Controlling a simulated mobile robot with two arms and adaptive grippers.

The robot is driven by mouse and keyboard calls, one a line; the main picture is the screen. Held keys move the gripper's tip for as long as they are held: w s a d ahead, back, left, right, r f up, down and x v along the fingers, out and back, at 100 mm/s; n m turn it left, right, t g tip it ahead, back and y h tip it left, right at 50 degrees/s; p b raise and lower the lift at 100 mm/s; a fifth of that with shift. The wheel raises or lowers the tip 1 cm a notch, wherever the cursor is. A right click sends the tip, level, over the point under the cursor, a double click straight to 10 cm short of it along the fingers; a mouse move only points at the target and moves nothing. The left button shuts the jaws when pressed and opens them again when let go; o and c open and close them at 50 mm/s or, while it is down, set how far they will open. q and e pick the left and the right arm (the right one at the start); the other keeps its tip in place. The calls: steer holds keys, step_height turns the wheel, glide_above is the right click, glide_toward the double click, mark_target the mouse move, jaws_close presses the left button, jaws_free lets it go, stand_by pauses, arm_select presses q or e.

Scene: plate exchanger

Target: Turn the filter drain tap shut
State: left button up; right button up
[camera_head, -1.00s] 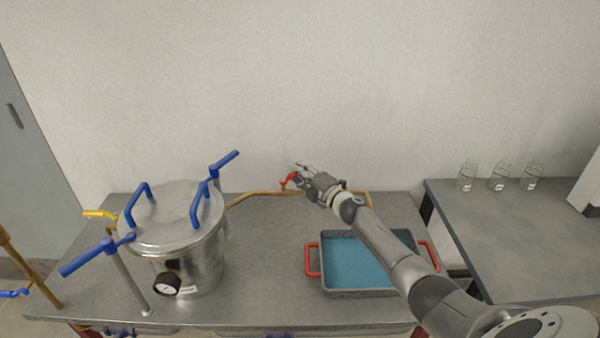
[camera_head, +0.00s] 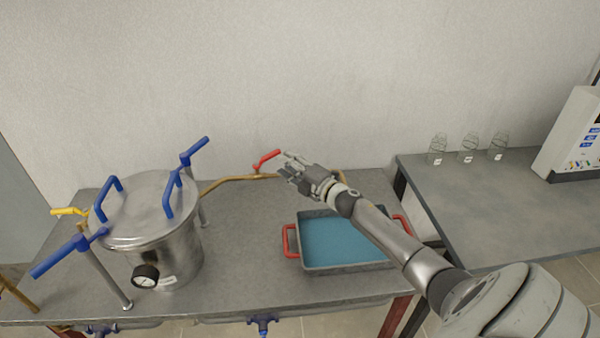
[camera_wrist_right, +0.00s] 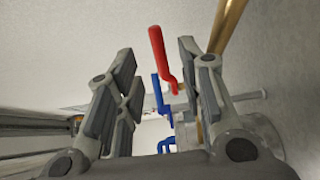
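A tap with a red lever handle (camera_head: 266,159) sits on the brass pipe (camera_head: 228,183) that runs right from the steel filter vessel (camera_head: 150,235). The lever slants up to the right. My right gripper (camera_head: 288,164) is just right of the lever, its fingers spread and apparently apart from it. In the right wrist view, the red lever (camera_wrist_right: 160,55) shows between the two open fingers (camera_wrist_right: 158,80), closer to the right one; I cannot tell how far beyond the tips it is. My left gripper is not in view.
A grey tray (camera_head: 350,268) with blue liquid and red handles stands below my right forearm. The vessel has blue handles, a gauge (camera_head: 146,276) and a yellow tap (camera_head: 68,211). Glass flasks (camera_head: 468,148) stand on the right table. The wall (camera_head: 300,70) rises close behind the tap.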

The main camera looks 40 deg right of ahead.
steer(key=shift+s+d, duration=0.15)
steer(key=shift+s, duration=1.05)
steer(key=shift+s+d, duration=0.1)
steer(key=shift+s, duration=1.1)
